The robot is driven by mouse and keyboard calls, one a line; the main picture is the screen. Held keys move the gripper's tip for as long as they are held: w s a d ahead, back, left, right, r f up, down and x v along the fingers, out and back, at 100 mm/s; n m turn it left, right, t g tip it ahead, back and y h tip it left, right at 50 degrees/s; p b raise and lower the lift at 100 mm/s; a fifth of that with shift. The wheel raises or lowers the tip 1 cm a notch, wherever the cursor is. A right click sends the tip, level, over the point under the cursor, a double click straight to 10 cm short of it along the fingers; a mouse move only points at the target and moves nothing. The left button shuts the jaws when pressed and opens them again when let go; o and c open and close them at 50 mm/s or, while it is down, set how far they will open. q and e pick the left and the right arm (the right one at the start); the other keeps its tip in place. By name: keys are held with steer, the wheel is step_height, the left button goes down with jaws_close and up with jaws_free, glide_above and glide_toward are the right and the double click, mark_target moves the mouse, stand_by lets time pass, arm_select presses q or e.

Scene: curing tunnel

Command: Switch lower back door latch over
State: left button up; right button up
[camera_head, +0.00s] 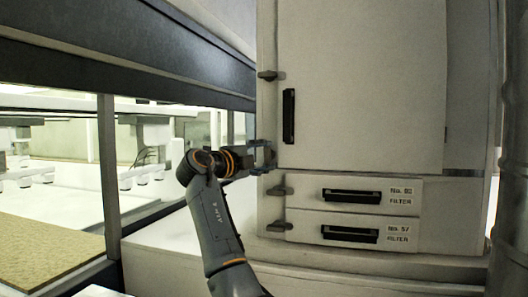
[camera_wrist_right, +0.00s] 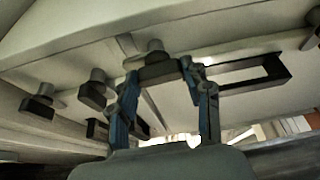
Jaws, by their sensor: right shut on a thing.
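The large pale cabinet door (camera_head: 360,80) is closed, with a dark vertical handle (camera_head: 289,116). My right gripper (camera_head: 264,157) is at the door's lower left edge, shut on the lower back door latch. In the wrist view my right gripper (camera_wrist_right: 159,72) has its blue-grey fingers on either side of the dark latch (camera_wrist_right: 157,66), whose round pivot shows above it. The fingers hide most of this latch in the head view. The upper door latch (camera_head: 270,75) lies roughly level. My left gripper is not in view.
Below the door are two filter drawers, upper (camera_head: 405,208) and lower (camera_head: 303,219), each with a dark handle. Their latches (camera_head: 279,191) and (camera_head: 277,227) sit just under my gripper. A window post (camera_head: 110,170) and a glazed tunnel are at left.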

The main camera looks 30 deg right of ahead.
steer(key=shift+r+m, duration=0.3)
steer(key=shift+m, duration=0.2)
steer(key=o, duration=1)
steer(key=shift+o, duration=0.8)
steer(key=shift+w+d+f, duration=0.1)
steer(key=shift+w+f, duration=0.1)
steer(key=shift+f, duration=0.05)
steer(key=v, duration=1.2)
steer(key=shift+r, duration=0.1)
